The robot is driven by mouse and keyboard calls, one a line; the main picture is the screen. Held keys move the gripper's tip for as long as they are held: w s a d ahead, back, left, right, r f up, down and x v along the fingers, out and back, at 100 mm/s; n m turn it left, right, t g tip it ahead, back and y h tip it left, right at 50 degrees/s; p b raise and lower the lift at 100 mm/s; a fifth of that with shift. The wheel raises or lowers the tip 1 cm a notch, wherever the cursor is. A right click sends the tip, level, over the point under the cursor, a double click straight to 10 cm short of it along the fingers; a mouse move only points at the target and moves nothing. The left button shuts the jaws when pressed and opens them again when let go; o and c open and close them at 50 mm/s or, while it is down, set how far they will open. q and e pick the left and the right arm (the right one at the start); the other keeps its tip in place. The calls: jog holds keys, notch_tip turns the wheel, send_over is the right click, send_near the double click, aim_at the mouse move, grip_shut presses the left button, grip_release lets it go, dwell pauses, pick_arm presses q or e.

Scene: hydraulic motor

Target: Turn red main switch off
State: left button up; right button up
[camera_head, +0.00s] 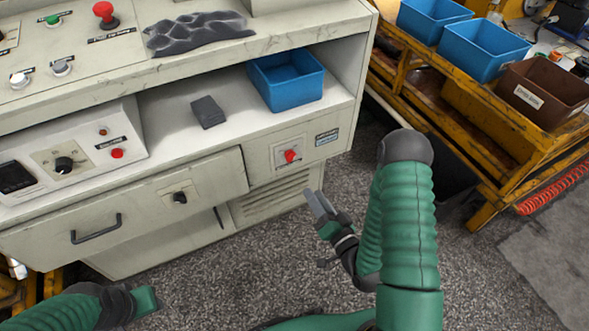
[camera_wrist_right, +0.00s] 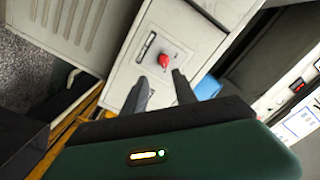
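The red main switch (camera_head: 290,156) is a red knob on a pale plate at the right end of the cabinet front, below the shelf. It also shows in the right wrist view (camera_wrist_right: 164,60), just beyond my fingers. My right gripper (camera_head: 318,207) is below and to the right of the switch in the head view, apart from it. In the right wrist view its two fingers (camera_wrist_right: 160,88) stand apart with nothing between them. My left gripper (camera_head: 146,301) is at the lower left of the head view, only partly seen; its fingers cannot be made out.
A blue bin (camera_head: 286,80) and a dark grey block (camera_head: 208,112) sit on the shelf. A drawer with a dark handle (camera_head: 96,229) lies left of the switch. A yellow rack (camera_head: 480,120) with bins stands at the right. Grey floor lies open below the cabinet.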

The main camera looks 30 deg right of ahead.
aim_at(291, 156)
jog(key=w+b, duration=0.1)
jog(key=w, duration=0.3)
jog(key=w+b, duration=0.1)
jog(key=w, duration=0.3)
jog(key=w+b, duration=0.2)
jog(key=w, duration=0.3)
jog(key=shift+w+r, duration=0.1)
jog(key=shift+r, duration=0.25)
jog(key=shift+c, duration=0.2)
grip_shut()
